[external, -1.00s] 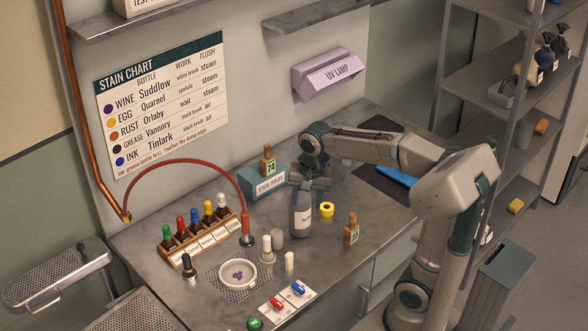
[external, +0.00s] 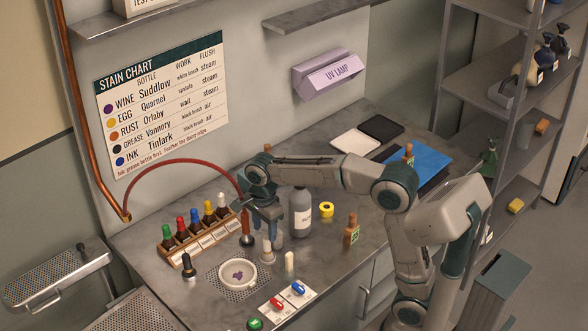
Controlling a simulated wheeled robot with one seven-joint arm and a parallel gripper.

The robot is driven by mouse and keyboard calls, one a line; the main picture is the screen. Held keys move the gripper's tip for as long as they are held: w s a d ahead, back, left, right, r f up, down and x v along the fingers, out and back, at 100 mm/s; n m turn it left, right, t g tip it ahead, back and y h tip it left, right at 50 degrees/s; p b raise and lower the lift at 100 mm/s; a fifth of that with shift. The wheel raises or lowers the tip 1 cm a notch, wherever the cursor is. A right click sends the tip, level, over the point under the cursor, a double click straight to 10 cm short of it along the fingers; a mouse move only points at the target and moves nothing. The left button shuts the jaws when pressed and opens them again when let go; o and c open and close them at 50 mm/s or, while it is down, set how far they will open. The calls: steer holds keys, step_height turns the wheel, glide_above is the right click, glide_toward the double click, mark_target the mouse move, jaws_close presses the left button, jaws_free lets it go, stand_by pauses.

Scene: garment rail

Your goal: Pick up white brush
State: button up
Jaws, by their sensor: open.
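A small upright piece with a pale top and a wider base, which looks like the white brush (external: 267,251), stands on the grey bench behind and right of the round white dish (external: 238,274). A similar dark brush (external: 189,267) stands left of the dish. My gripper (external: 264,222) points down just above and behind the pale brush, open. Whether its fingers touch anything cannot be told. A short grey cylinder (external: 277,239) is partly hidden under my gripper.
A grey labelled bottle (external: 300,216) stands close right of my gripper. A rack of colored-cap bottles (external: 200,238), a pale cylinder (external: 289,262), yellow roll (external: 326,209) and brown bottle (external: 351,233) stand around.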

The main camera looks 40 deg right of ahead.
mark_target(267, 237)
steer(key=f, duration=0.6)
steer(key=shift+s+d+f+b, duration=0.15)
steer(key=shift+d+f+b, duration=0.05)
steer(key=shift+f+b, duration=0.2)
jaws_close()
